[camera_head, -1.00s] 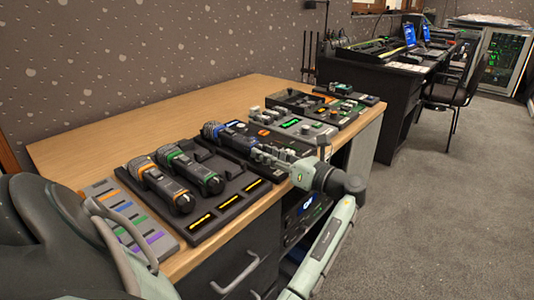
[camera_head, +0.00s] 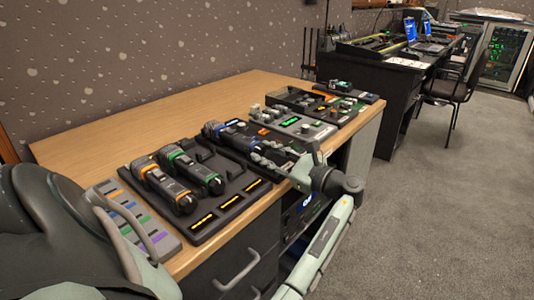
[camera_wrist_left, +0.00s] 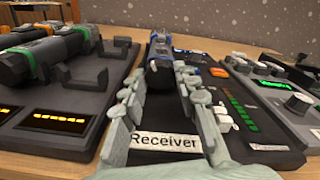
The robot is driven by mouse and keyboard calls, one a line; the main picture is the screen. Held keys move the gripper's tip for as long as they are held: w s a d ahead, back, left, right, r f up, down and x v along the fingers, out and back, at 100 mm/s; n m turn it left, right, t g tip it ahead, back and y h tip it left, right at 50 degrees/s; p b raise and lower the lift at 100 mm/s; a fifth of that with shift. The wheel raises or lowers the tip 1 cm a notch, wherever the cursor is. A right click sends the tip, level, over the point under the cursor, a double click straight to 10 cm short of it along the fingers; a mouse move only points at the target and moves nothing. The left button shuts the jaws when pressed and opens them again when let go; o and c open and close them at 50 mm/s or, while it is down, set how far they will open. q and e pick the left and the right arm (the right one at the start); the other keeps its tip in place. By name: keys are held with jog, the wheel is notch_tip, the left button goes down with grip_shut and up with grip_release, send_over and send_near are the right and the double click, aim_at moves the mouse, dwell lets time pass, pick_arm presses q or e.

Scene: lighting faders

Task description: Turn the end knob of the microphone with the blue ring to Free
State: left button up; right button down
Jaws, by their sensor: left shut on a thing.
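The microphone with the blue ring (camera_head: 215,131) lies in the head view to the right of two others, its end pointing toward the table's front edge. It also shows in the left wrist view (camera_wrist_left: 160,54), its near end between the fingers. My left gripper (camera_head: 259,152) is at that end, its fingers one on each side; they also show in the wrist view (camera_wrist_left: 162,80). I cannot read the knob's marking. My right gripper is not in view.
Microphones with an orange ring (camera_head: 160,185) and a green ring (camera_head: 192,168) lie in a black tray (camera_head: 216,231) at left. A panel labelled Receiver (camera_wrist_left: 164,141) lies under my gripper. Control boxes (camera_head: 299,125) stand on the right. The wooden table (camera_head: 120,128) is clear behind.

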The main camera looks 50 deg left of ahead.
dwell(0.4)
pick_arm(q)
jog(key=o, duration=1.2)
notch_tip(320, 180, up, 10)
